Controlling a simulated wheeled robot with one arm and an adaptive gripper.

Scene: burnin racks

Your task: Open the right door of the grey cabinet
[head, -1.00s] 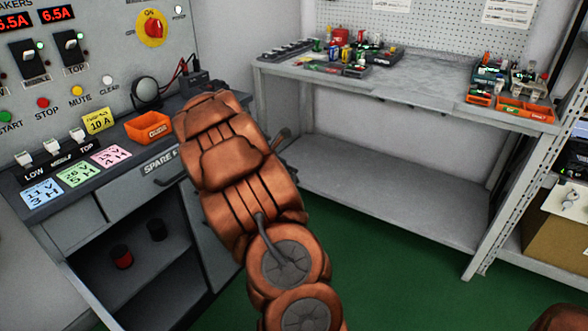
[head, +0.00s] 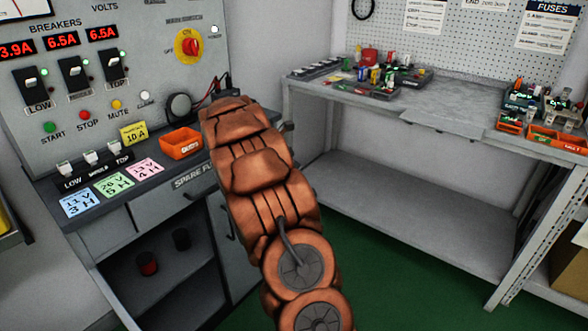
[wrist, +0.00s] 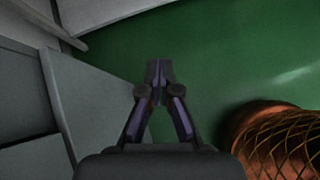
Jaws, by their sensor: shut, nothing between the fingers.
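The grey cabinet (head: 113,232) stands under the control panel at the left in the head view. Its left part is an open compartment with a shelf. Its right door (head: 238,262), with a dark upright handle, is partly covered by my arm; I cannot tell whether it stands ajar. In the wrist view my gripper (wrist: 158,68) is shut and empty, with its tips over the green floor. A grey panel (wrist: 98,95), which looks like a door, is just left of the fingers, apart from the tips. In the head view my arm hides the gripper.
A red spool (head: 147,263) and a black spool (head: 181,239) are in the open compartment. An orange bin (head: 181,142) sits on the cabinet top. A grey workbench (head: 440,125) with a lower shelf is at the right.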

